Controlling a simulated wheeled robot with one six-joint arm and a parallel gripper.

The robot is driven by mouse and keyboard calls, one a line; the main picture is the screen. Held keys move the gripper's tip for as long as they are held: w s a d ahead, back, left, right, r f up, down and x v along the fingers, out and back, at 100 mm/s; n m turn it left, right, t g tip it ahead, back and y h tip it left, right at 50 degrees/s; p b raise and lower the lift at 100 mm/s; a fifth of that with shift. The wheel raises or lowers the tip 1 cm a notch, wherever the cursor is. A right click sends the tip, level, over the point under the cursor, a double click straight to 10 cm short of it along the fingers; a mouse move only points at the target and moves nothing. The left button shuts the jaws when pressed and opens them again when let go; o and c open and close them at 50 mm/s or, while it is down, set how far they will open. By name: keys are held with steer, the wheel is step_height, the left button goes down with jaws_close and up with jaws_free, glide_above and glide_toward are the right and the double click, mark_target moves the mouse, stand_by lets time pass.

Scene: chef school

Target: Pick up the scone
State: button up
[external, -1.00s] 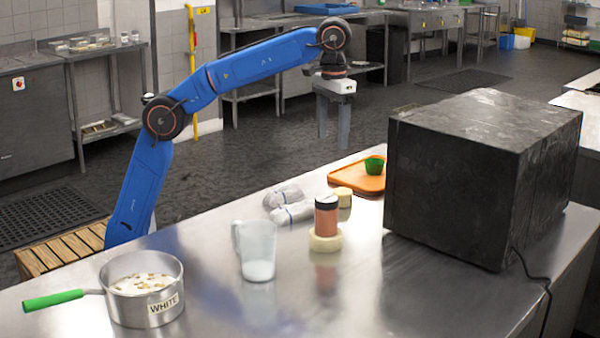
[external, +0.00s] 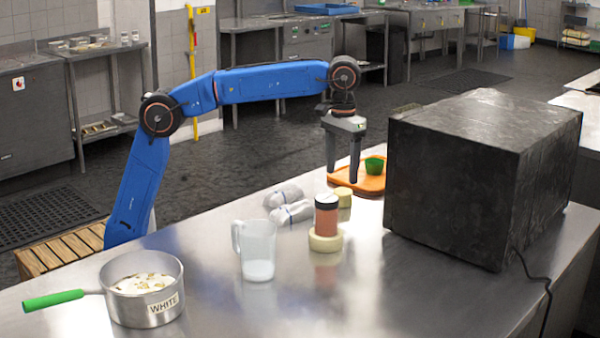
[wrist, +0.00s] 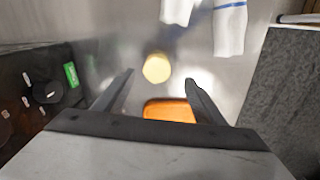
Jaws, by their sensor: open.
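The scone appears to be the small pale-yellow round piece (external: 344,197) on the steel counter, at the near left edge of the orange tray. It also shows in the wrist view (wrist: 157,68), just beyond and between my fingertips. My gripper (external: 342,176) points down with its fingers apart and nothing between them. In the external view its tips overlap the tray, a little above the scone in the picture. I cannot tell their exact height.
The orange tray (external: 368,186) holds a green cup (external: 374,165). A large black box (external: 455,180) stands close on the right. Wrapped cloths (external: 290,211), a red jar (external: 326,218) on a cream round piece, a clear jug (external: 257,250) and a saucepan (external: 145,305) stand to the left and nearer.

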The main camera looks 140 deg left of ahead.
mark_target(343, 190)
steer(key=shift+w+f, duration=0.15)
steer(key=shift+f, duration=1.65)
steer(key=shift+w+f, duration=0.15)
steer(key=shift+f, duration=1.65)
steer(key=shift+c, duration=0.6)
steer(key=c, duration=1)
